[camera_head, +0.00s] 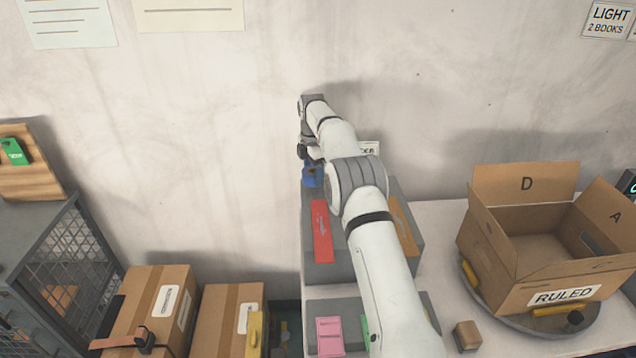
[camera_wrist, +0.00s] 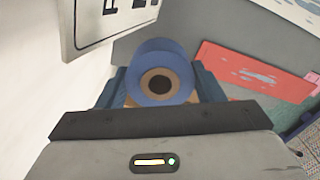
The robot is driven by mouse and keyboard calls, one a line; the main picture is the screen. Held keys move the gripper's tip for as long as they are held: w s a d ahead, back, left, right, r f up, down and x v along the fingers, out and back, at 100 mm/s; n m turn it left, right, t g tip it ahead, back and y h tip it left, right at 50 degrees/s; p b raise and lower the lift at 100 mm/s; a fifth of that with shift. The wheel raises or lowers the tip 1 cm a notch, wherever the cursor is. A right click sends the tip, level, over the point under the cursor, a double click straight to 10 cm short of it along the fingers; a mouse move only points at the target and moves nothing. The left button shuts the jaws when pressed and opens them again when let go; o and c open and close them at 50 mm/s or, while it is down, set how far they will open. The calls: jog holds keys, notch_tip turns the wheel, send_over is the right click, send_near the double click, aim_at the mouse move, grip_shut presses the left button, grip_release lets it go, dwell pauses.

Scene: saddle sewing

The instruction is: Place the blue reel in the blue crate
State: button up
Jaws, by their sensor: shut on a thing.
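The blue reel (camera_wrist: 153,62), with a brown core and a dark central hole, is in front of the palm in the wrist view. My gripper (camera_wrist: 160,88) is shut on it. I cannot make out the blue crate for certain.
A red card (camera_head: 321,231) and an orange card (camera_head: 404,229) lie on the grey stand (camera_head: 340,264). A white sign (camera_wrist: 100,25) is close to the reel. A cardboard box (camera_head: 535,245) marked RULED stands on the right. Closed boxes (camera_head: 230,312) are at the lower left.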

aim_at(314, 191)
jog(key=shift+s+d+f, duration=0.1)
jog(key=shift+f, duration=1.7)
jog(key=o, duration=0.6)
jog(key=shift+f, duration=0.15)
jog(key=o, duration=0.5)
